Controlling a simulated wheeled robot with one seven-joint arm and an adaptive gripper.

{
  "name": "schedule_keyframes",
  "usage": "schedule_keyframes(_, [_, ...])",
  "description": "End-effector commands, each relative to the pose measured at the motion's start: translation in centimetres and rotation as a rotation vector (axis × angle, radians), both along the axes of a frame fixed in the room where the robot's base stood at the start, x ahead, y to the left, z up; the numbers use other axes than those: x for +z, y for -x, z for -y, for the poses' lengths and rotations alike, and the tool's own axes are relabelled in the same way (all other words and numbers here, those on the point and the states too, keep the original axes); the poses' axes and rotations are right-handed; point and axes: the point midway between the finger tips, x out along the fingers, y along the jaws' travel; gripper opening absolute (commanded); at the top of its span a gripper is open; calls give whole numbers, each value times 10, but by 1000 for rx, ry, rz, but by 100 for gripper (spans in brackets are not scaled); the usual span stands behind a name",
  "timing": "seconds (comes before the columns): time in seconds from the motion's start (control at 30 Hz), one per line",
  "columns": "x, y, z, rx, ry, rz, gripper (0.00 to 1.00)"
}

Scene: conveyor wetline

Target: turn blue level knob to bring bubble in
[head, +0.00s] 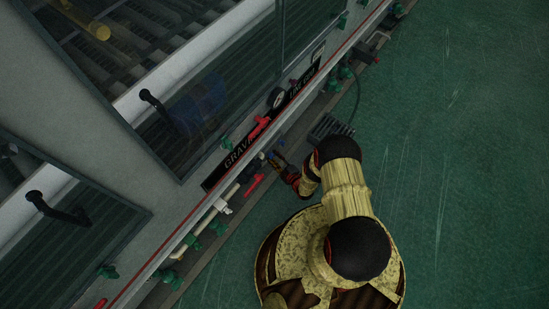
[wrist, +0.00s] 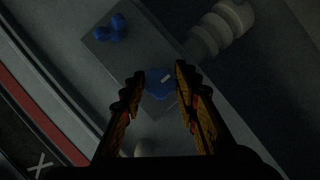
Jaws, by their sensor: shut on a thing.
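A blue knob (wrist: 159,83) with a small white mark sits between the fingertips of my gripper (wrist: 160,80) in the wrist view. The fingers are shut on it from both sides. A second blue knob (wrist: 111,29) with lobes shows at the upper left on the same grey plate (wrist: 135,55). In the head view my gripper (head: 279,165) reaches to the low edge of the machine, below the black lettered sign (head: 237,155). The level bubble cannot be made out in either view.
Pale round fittings (wrist: 220,28) stand right of the plate in the wrist view. Red handles (head: 253,185) and green knobs (head: 218,228) line the machine's base near my arm. A dark grated box (head: 330,127) lies close by. The green floor (head: 460,170) at right is clear.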

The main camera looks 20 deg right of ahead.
Motion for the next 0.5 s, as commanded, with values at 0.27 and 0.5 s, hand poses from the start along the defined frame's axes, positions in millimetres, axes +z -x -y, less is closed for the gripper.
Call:
schedule_keyframes(0.27, [0, 0, 1, -1, -108, -80, 5])
schedule_keyframes(0.5, [1, -1, 2, -2, -278, -204, 5])
